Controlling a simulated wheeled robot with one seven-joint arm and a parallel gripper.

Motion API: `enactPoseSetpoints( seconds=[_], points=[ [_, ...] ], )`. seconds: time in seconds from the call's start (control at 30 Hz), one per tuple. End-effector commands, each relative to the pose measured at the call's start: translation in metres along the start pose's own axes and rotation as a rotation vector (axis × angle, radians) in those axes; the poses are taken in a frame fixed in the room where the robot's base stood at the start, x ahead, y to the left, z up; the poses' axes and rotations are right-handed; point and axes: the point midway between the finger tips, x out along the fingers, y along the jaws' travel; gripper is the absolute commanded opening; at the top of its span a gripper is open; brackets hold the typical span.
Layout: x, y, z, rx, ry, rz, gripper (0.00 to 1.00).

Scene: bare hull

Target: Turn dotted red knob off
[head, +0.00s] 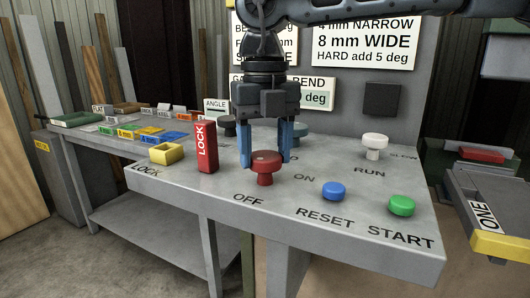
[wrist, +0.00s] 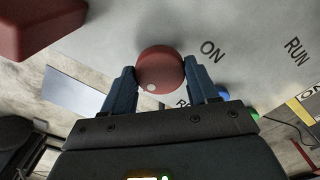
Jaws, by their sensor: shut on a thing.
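The red knob (head: 265,167) stands on the grey panel between the printed OFF, in front of it, and ON, to its right. Its round top also shows in the wrist view (wrist: 160,68), with a pale dot near its lower left edge, on the side away from ON. My gripper (head: 264,154) points down, its blue fingers one on each side of the knob. In the wrist view the fingers (wrist: 159,76) press on the knob's left and right sides, so it is shut on the knob. OFF is out of the wrist view.
A red LOCK block (head: 206,147) stands upright to the left, by a yellow open socket (head: 166,153). A blue RESET button (head: 334,190), green START button (head: 402,205) and white RUN knob (head: 374,145) are to the right. A dark knob (head: 295,131) is behind.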

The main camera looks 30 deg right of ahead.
Motion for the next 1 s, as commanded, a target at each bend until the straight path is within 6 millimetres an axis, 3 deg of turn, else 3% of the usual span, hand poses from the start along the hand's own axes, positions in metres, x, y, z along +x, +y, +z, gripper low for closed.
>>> enactPoseSetpoints(
  seconds=[0.43, 0.47, 0.5, 0.7, 1.0],
  points=[
    [-0.0001, 0.0, 0.0, 0.011, 0.0, 0.0, 0.28],
    [-0.0001, -0.0001, 0.0, 0.011, 0.0, 0.0, 0.61],
    [-0.0001, 0.0, 0.0, 0.01, 0.0, 0.0, 0.64],
    [-0.0001, 0.0, 0.0, 0.009, 0.0, 0.0, 0.84],
    [-0.0034, -0.0001, 0.0002, 0.009, -0.001, 0.0, 0.84]
  ],
)
